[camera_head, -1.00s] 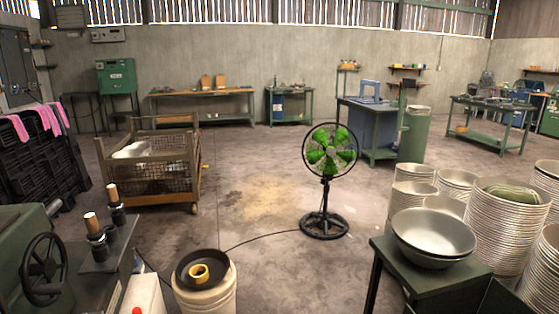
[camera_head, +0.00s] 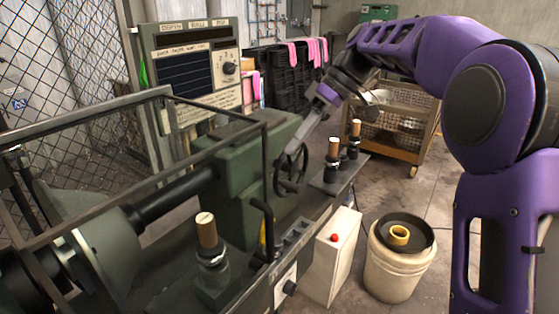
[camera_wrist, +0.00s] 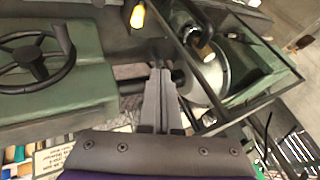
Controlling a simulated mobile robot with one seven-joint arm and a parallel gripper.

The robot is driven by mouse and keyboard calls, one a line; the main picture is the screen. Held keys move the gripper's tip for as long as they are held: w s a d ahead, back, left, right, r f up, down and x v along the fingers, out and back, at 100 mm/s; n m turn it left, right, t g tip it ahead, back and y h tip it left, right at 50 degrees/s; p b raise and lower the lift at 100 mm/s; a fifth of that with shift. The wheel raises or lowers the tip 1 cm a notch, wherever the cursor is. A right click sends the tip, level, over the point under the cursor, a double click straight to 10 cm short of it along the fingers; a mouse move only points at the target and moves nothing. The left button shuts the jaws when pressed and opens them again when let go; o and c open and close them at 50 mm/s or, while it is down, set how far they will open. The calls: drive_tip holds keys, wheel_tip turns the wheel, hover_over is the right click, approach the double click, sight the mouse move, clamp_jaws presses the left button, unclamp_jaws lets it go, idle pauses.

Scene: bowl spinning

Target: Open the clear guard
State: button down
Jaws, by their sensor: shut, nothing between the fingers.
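The clear guard (camera_head: 268,150) is a dark-framed box with see-through panels over the left part of the green machine in the head view. In the wrist view the guard's dark frame (camera_wrist: 285,72) lies right of my fingers. My gripper (camera_wrist: 160,75) is shut and empty, over the machine and apart from the guard as far as I can tell. In the head view my purple arm reaches in from the right, with the gripper (camera_head: 308,128) above the handwheel.
The black handwheel (camera_head: 291,170) and green machine body (camera_head: 245,190) are close to my gripper. Wooden-topped handles (camera_head: 333,150) stand on the bench. A white box with a red button (camera_head: 333,250) and a bucket (camera_head: 398,262) stand in front. A wire mesh fence (camera_head: 60,70) is behind.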

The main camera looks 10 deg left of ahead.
drive_tip(key=s, duration=0.1)
drive_tip(key=s+a, duration=0.1)
drive_tip(key=s, duration=0.1)
drive_tip(key=s+a+f+b, duration=0.1)
drive_tip(key=shift+s+a+f, duration=0.1)
drive_tip(key=shift+s+a, duration=0.05)
drive_tip(key=shift+a, duration=0.1)
